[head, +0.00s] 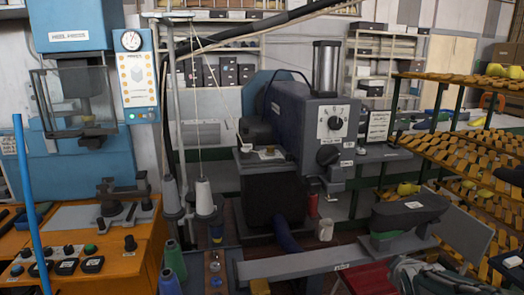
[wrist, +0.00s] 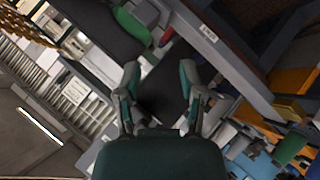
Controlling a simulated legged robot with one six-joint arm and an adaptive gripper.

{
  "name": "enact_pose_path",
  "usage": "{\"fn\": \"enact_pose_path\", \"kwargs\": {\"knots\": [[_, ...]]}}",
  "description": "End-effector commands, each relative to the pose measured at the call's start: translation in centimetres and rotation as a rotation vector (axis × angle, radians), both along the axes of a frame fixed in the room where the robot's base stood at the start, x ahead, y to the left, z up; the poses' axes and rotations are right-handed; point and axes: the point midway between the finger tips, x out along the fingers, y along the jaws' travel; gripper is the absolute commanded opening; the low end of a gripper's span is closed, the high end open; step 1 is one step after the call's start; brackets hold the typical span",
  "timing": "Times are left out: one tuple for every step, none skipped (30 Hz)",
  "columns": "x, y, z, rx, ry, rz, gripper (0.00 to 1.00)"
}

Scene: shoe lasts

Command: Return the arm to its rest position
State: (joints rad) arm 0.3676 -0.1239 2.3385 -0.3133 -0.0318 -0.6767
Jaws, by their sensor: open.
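My gripper (wrist: 160,82) shows in the wrist view with its two fingers spread apart, and I see nothing held between them. A dark flat surface lies behind the gap between the fingers, and I cannot tell what it is. A dark green and grey part of my arm shows at the lower right corner of the head view. The wrist view also shows a green part (wrist: 132,22) beyond the fingers.
A grey beam (head: 290,266) with a label crosses the front. A blue-grey machine (head: 310,125) stands in the middle. Racks of yellow-orange lasts (head: 455,150) fill the right. An orange control bench (head: 90,245) and a blue pole (head: 28,200) are at the left. Thread cones (head: 204,198) stand nearby.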

Motion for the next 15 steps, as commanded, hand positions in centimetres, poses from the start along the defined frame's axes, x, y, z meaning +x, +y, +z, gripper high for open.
{"fn": "enact_pose_path", "kwargs": {"knots": [[-1.2, 1.7, 0.9, 0.057, 0.007, -0.027, 0.51], [-2.0, 2.6, 1.3, 0.094, 0.016, -0.048, 0.51], [-3.0, 3.8, 1.7, 0.145, 0.028, -0.078, 0.51], [-3.9, 4.6, 1.9, 0.183, 0.039, -0.100, 0.51], [-4.8, 5.5, 2.1, 0.222, 0.050, -0.120, 0.51], [-6.0, 6.7, 2.4, 0.272, 0.065, -0.148, 0.51], [-7.0, 7.5, 2.5, 0.310, 0.079, -0.169, 0.51], [-8.0, 8.4, 2.6, 0.349, 0.091, -0.189, 0.51], [-9.3, 9.5, 2.8, 0.398, 0.110, -0.217, 0.51], [-10.4, 10.3, 2.9, 0.435, 0.127, -0.237, 0.51], [-11.4, 11.2, 2.9, 0.470, 0.142, -0.256, 0.51], [-12.9, 12.2, 3.0, 0.517, 0.165, -0.281, 0.51], [-13.9, 12.9, 3.0, 0.549, 0.183, -0.300, 0.51], [-14.9, 13.6, 3.0, 0.579, 0.200, -0.317, 0.51], [-16.2, 14.3, 2.9, 0.614, 0.223, -0.339, 0.51]]}}
